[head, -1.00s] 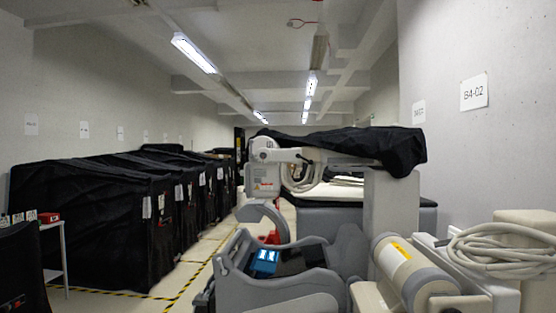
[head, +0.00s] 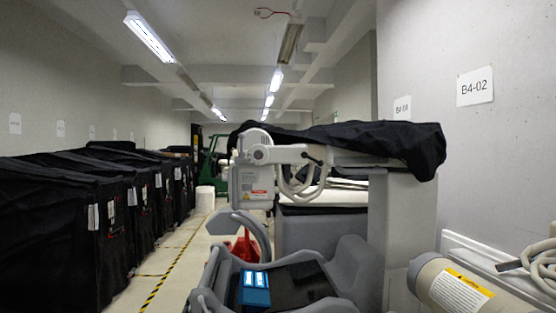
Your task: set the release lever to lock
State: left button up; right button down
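No release lever can be made out for certain in the head view. A grey and white wheeled machine (head: 405,225) stands ahead, with a jointed white arm and head (head: 252,180) under a black cover (head: 350,140). A dark lever-like knob (head: 318,162) shows on the jointed arm, too small to tell its setting. Below is a grey cradle (head: 345,268) with a blue box (head: 255,289) in it. Neither of my grippers is in view.
Black-covered carts (head: 60,235) line the left side. A floor aisle with yellow-black tape (head: 158,285) runs between them and the machine. A beige cylinder with a yellow label (head: 455,290) and a pale cable (head: 540,265) are at lower right. A red object (head: 245,247) stands behind the cradle.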

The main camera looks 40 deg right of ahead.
aim_at(304, 155)
jog(key=z, duration=0.25)
jog(key=i, duration=1.15)
jog(key=z, duration=0.95)
jog(key=i, duration=0.35)
jog(key=z, duration=0.3)
jog(key=k, duration=0.95)
jog(key=z, duration=0.15)
jog(key=i, duration=0.95)
jog(key=u, duration=0.05)
